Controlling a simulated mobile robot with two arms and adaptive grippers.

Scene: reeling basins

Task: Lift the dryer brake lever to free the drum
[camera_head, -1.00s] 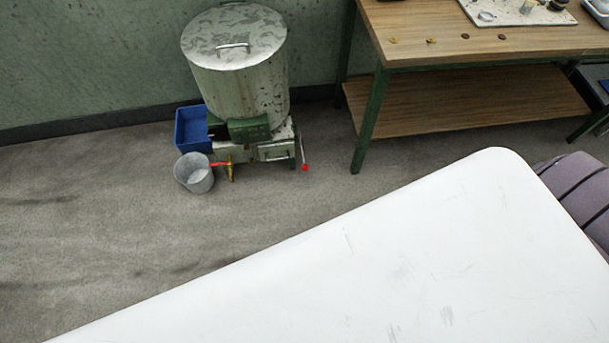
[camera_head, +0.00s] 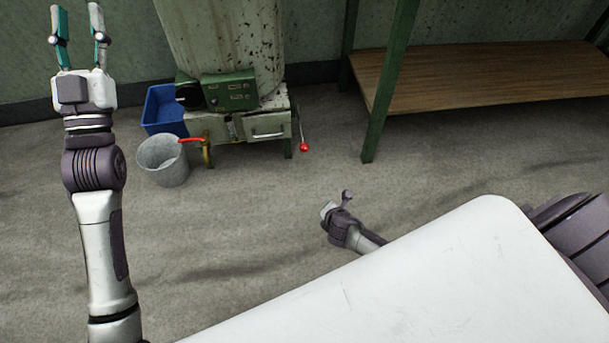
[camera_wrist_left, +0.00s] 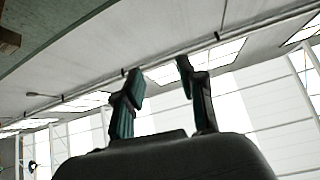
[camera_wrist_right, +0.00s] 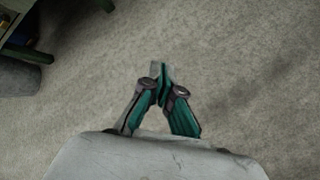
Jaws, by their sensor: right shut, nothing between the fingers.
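The dryer is a large mottled metal drum (camera_head: 230,50) on a white base with green legs, against the wall. The brake lever (camera_head: 303,132) is a thin rod with a red knob at its lower end, hanging at the base's right side. My left gripper (camera_head: 74,15) is raised at the far left, pointing up, open and empty; its parted fingers show in the left wrist view (camera_wrist_left: 158,82). My right gripper (camera_head: 346,196) is low over the floor, below and right of the lever and apart from it. In the right wrist view its fingers (camera_wrist_right: 161,75) are shut and empty.
A grey bucket (camera_head: 163,165) stands under a red-handled brass tap (camera_head: 203,148), with a blue bin (camera_head: 162,110) behind. A green-legged table with a wooden lower shelf (camera_head: 470,80) stands right of the dryer. The floor in front of the dryer is mostly clear.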

